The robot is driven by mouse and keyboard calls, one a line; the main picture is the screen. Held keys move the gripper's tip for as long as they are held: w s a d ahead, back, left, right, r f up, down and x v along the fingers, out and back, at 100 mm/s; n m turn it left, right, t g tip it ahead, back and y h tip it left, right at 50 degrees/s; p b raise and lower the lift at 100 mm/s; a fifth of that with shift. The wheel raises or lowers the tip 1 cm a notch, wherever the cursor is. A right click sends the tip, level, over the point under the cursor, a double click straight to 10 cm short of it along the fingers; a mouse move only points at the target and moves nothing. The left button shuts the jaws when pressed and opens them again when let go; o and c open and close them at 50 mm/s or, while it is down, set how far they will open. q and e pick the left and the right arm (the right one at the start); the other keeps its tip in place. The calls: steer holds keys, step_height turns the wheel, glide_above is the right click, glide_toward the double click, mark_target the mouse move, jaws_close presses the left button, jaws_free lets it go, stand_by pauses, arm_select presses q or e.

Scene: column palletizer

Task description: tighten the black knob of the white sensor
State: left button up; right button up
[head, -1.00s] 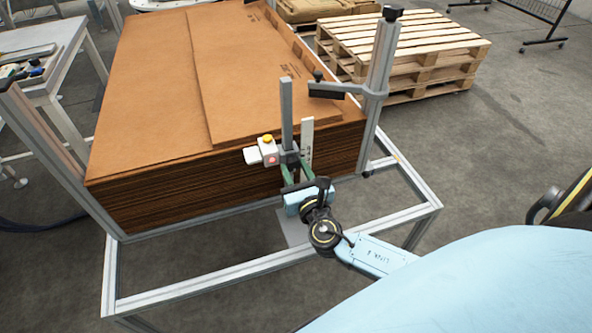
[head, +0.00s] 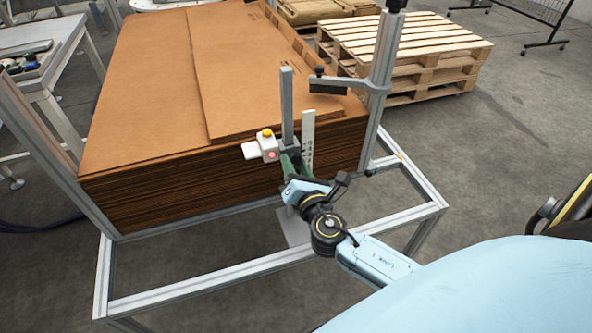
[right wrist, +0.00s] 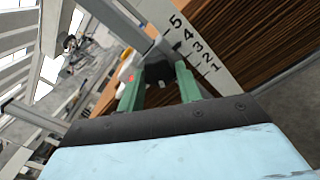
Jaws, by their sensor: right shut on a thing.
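The white sensor (head: 266,147) has a yellow top and a red spot. It sits on a grey upright post (head: 287,105) in front of the cardboard stack. My right gripper (head: 291,158) reaches up to the clamp beside the sensor. In the right wrist view, its green fingers (right wrist: 160,88) are shut on the black knob (right wrist: 158,72), one on each side. In the head view the fingers and arm mostly hide the knob. My left gripper does not show.
A numbered white scale (head: 308,140) stands right of the post. The cardboard stack (head: 150,110) fills the space behind, within a metal frame (head: 190,292). A post with a side arm (head: 345,86) stands at right. Pallets (head: 410,50) lie behind.

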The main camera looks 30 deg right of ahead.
steer(key=m+b, duration=0.2)
steer(key=m, duration=0.4)
steer(key=shift+a+b, duration=0.1)
steer(key=shift+b, duration=0.3)
steer(key=m+b, duration=0.1)
steer(key=m, duration=0.3)
steer(key=shift+r, duration=0.2)
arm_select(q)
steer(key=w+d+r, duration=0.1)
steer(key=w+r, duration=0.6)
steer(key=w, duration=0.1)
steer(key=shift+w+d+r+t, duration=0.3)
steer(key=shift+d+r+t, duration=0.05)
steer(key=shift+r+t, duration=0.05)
arm_select(e)
steer(key=shift+m, duration=0.7)
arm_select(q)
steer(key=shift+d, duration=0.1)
arm_select(e)
steer(key=o, duration=1)
